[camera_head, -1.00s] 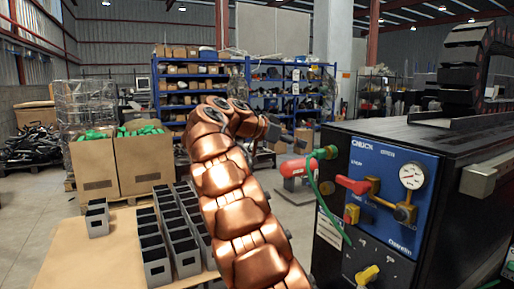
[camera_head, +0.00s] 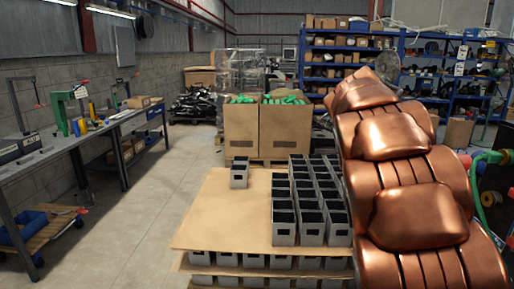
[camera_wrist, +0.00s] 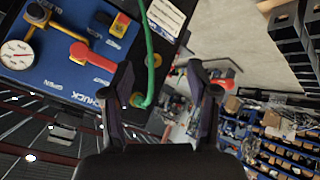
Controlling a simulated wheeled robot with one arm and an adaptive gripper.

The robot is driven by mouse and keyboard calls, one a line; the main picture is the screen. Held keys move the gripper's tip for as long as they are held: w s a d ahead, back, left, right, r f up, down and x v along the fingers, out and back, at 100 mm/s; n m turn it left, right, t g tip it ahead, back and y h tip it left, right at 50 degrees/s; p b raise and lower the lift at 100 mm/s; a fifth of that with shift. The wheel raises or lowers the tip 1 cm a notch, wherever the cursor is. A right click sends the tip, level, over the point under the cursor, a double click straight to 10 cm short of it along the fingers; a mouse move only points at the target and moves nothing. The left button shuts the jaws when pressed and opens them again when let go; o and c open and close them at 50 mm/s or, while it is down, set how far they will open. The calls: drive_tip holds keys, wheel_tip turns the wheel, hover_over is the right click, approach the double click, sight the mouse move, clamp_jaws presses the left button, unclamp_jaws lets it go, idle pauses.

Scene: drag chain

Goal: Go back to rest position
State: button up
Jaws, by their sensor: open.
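My gripper (camera_wrist: 163,95) is open and empty in the wrist view, with its two dark fingers spread apart. The picture there is turned over. Beyond the left finger is the black machine's blue chuck panel (camera_wrist: 72,62), with a red lever (camera_wrist: 88,58), a round gauge (camera_wrist: 18,54) and a green hose (camera_wrist: 149,50). In the head view my copper arm fills the right side, and my gripper is not seen there.
A pallet board (camera_head: 215,215) carries rows of grey box parts (camera_head: 284,222), with one part (camera_head: 239,175) set apart. Cardboard boxes (camera_head: 241,132) with green pieces stand behind. A workbench (camera_head: 70,138) lines the left wall. The grey floor (camera_head: 150,195) between is clear.

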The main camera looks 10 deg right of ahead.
drive_tip(key=s+a+f+n+y, duration=0.1)
drive_tip(key=s+a+f+n, duration=0.1)
drive_tip(key=a, duration=0.4)
drive_tip(key=s+a+f+n+y+p, duration=0.1)
drive_tip(key=s+a+f+n+y, duration=0.1)
drive_tip(key=s+a+f, duration=0.3)
drive_tip(key=s+a+f+n+y+p, duration=0.1)
drive_tip(key=s+a+f+n+y, duration=0.1)
drive_tip(key=a, duration=0.6)
wheel_tip(320, 180, down, 3)
drive_tip(key=shift+s+a+r+n+t, duration=0.15)
drive_tip(key=shift+s+n+t, duration=0.25)
drive_tip(key=shift+s+n, duration=0.55)
drive_tip(key=s+a+f+n+y, duration=0.1)
drive_tip(key=s+a+f, duration=0.1)
drive_tip(key=s+a, duration=0.2)
drive_tip(key=s+a+f+n+y+p, duration=0.1)
drive_tip(key=s+a+f+n, duration=0.1)
drive_tip(key=s+a, duration=0.3)
drive_tip(key=s+a+f+n+g+y, duration=0.1)
drive_tip(key=s+a+f+n, duration=0.1)
drive_tip(key=s+a+f, duration=0.1)
drive_tip(key=shift+s+a+f+y, duration=0.35)
drive_tip(key=shift+s+a+y, duration=0.05)
drive_tip(key=shift+s+a, duration=0.25)
